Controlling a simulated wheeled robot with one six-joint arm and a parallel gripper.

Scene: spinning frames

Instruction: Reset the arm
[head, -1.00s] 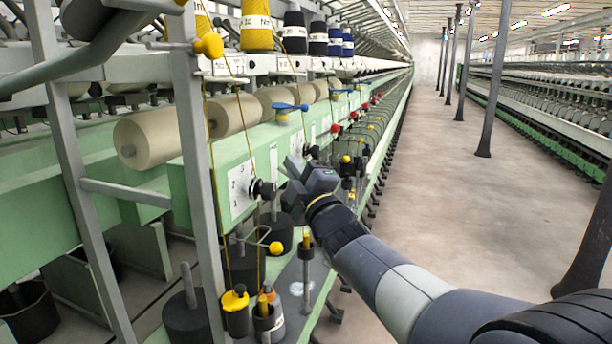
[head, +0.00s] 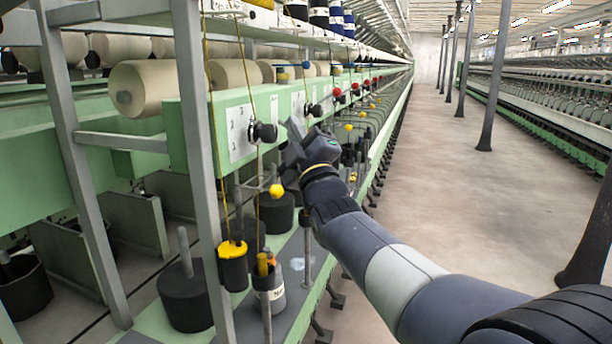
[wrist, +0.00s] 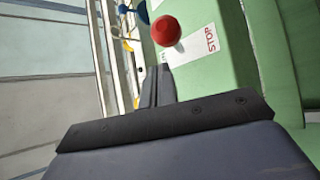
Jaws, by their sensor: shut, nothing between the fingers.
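My gripper (head: 294,130) is in the head view, at the end of my grey arm, beside the green front of a spinning frame (head: 176,142). Its fingers are shut and empty, pointing up and left, close to a black knob (head: 265,132) on the panel; I cannot tell whether they touch anything. In the wrist view the dark fingers (wrist: 156,88) lie together, pointing to a red ball knob (wrist: 165,31) and a white STOP label (wrist: 196,46) on the green panel. The finger tips appear just short of the knob there.
A yellow ball knob (head: 277,190) and a grey post (head: 197,170) stand close left of my arm. Black containers (head: 232,268) and weights stand low on the machine. Cream rolls (head: 150,88) lie above. The aisle floor (head: 440,190) at right is clear, with dark columns (head: 492,80).

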